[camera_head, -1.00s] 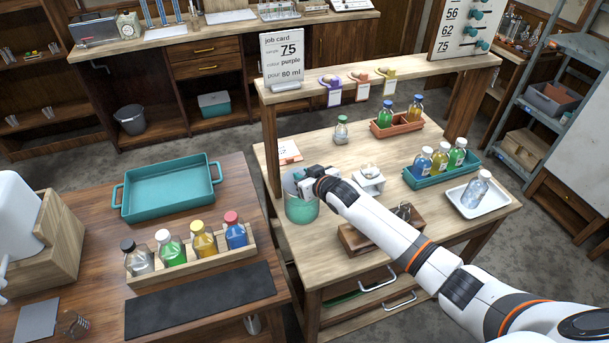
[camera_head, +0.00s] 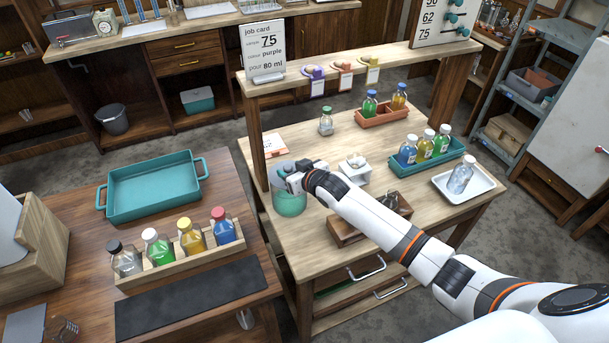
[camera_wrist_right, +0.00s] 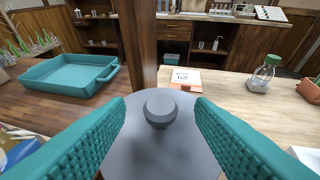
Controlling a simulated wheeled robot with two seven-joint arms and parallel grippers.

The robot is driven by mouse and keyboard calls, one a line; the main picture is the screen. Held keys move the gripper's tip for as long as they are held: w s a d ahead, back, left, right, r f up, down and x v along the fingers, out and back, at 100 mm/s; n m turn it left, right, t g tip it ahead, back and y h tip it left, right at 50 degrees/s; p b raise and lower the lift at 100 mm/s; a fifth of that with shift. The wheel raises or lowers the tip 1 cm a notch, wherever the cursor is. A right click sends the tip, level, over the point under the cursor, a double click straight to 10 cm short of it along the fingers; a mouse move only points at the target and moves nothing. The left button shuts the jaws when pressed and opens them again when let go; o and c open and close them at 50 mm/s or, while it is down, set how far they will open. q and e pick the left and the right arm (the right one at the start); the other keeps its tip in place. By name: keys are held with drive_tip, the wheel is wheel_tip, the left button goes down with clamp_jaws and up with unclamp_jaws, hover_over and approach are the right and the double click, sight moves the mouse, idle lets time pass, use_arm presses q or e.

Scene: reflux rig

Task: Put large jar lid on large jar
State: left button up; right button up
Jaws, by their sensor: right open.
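The large jar (camera_head: 291,204) holds green liquid and stands at the left edge of the light wooden table. The large jar lid is a grey disc with a round knob (camera_wrist_right: 160,107), seen from above in the right wrist view. In the head view the lid appears to lie on the jar's mouth, partly behind my gripper; its exact seating is hard to tell. My right gripper (camera_head: 292,180) is at the jar's top. Its teal fingers (camera_wrist_right: 160,128) are open on either side of the knob, apart from it. My left gripper is not in view.
A wooden post (camera_head: 257,140) of the overhead shelf stands close beside the jar. A small stoppered bottle (camera_head: 326,122), a white stand (camera_head: 355,170) and a wooden block (camera_head: 345,231) are nearby. A teal tray (camera_head: 152,188) is on the left table.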

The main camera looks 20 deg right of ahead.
drive_tip(key=b+v, duration=0.1)
drive_tip(key=v, duration=0.9)
drive_tip(key=shift+s+d, duration=0.15)
drive_tip(key=shift+s, duration=0.25)
drive_tip(key=shift+r, duration=0.1)
drive_tip(key=s+a+f+g+h, duration=0.1)
drive_tip(key=s+a+f+g, duration=0.15)
drive_tip(key=s, duration=0.45)
drive_tip(key=s+a+f+g, duration=0.1)
drive_tip(key=s+f, duration=0.3)
drive_tip(key=s, duration=0.2)
drive_tip(key=s+d+f+g+h, duration=0.15)
drive_tip(key=s+g, duration=0.45)
drive_tip(key=s, duration=1.3)
wheel_tip(320, 180, down, 28)
drive_tip(key=b, duration=0.3)
drive_tip(key=s+d+f+g+b, duration=0.2)
drive_tip(key=s+f, duration=1.4)
drive_tip(key=f, duration=0.3)
drive_tip(key=shift+s+d+f+b, duration=0.25)
drive_tip(key=shift+s+d+b, duration=0.1)
drive_tip(key=shift+s, duration=0.05)
